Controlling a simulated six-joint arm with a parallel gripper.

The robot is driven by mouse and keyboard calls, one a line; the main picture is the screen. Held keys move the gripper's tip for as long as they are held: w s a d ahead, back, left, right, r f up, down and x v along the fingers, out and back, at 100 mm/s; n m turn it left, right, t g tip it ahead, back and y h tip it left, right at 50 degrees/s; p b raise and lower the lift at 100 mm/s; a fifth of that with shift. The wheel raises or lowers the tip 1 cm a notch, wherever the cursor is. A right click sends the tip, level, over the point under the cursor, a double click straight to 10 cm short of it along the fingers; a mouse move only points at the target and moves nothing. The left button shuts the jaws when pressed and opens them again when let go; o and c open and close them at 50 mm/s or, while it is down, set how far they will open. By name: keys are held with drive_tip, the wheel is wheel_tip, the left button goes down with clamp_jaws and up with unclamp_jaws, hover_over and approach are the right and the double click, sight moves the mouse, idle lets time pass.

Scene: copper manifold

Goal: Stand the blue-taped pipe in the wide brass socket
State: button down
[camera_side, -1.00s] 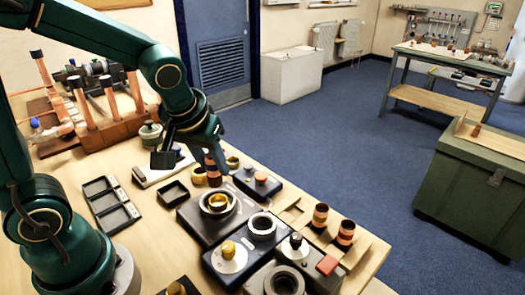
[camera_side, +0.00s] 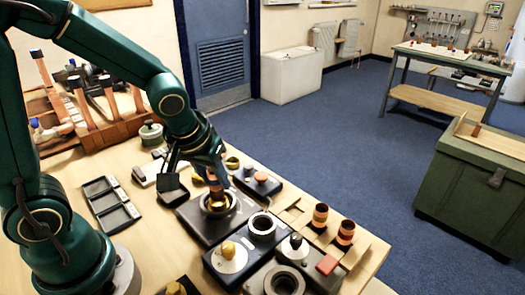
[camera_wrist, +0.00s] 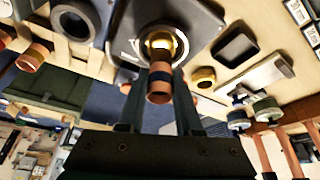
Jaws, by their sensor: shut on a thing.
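My gripper (camera_side: 214,172) is shut on the blue-taped pipe (camera_wrist: 159,73), a short copper pipe with a dark blue band. In the side view the pipe (camera_side: 215,189) is roughly upright, its lower end at the brass socket (camera_side: 220,207). The socket sits inside a grey ring on a dark plate (camera_side: 190,222). In the wrist view the brass socket (camera_wrist: 160,43) shows just beyond the pipe. I cannot tell whether the pipe's end is inside the socket or just above it.
Two banded copper pipes (camera_side: 320,215) (camera_side: 345,232) stand in a wooden rack to the right. Nearer fixtures include a grey ring (camera_side: 262,226) and a white disc with a brass knob (camera_side: 229,257). An empty black tray (camera_side: 172,191) and a compartmented tray (camera_side: 110,205) lie to the left.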

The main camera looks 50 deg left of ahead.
drive_tip(key=shift+f, duration=1.2)
drive_tip(key=shift+r, duration=0.2)
idle(1.0)
drive_tip(key=shift+r, duration=0.35)
drive_tip(key=shift+f, duration=0.8)
idle(1.0)
drive_tip(key=shift+r, duration=0.5)
drive_tip(key=shift+r, duration=0.3)
drive_tip(key=shift+f, duration=0.8)
idle(0.9)
